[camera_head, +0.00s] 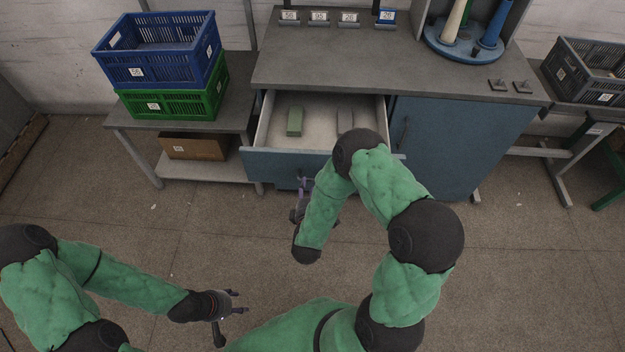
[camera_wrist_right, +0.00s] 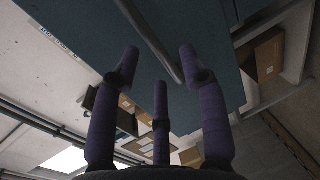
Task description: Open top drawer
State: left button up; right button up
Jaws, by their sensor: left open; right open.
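The top drawer (camera_head: 271,163) of the blue cabinet is pulled out, and its light interior shows. Inside lie a green block (camera_head: 295,121) and a grey block (camera_head: 345,121). My right gripper (camera_head: 304,185) is in front of the drawer's blue front, partly hidden by my arm. In the right wrist view its purple fingers (camera_wrist_right: 160,85) are spread open, with a grey bar handle (camera_wrist_right: 150,38) near them on a blue panel. Whether they touch the handle I cannot tell. My left gripper (camera_head: 236,303) is open and empty above the floor at lower left.
A grey worktop (camera_head: 390,65) lies above the drawer, and a blue cabinet door (camera_head: 450,140) is to its right. A blue crate (camera_head: 160,65) sits on a green crate (camera_head: 175,101) on a shelf at left. A grey crate (camera_head: 585,72) is at right. The floor in front is clear.

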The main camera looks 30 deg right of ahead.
jog(key=v, duration=0.8)
jog(key=shift+s, duration=0.1)
jog(key=a+f+m+g+y, duration=0.6)
jog(key=a+f+m+y, duration=0.15)
jog(key=f, duration=0.45)
jog(key=s+a+f+m+g+y, duration=0.1)
jog(key=s+a+m+g+y, duration=0.1)
jog(key=s, duration=0.4)
jog(key=s+a+f+m+g+y, duration=0.1)
jog(key=s+a+m+g+y, duration=0.1)
jog(key=s, duration=0.4)
jog(key=a+m+g, duration=0.1)
jog(key=m+g, duration=0.1)
jog(key=shift+f+m+g+y, duration=0.35)
jog(key=shift+g, duration=0.05)
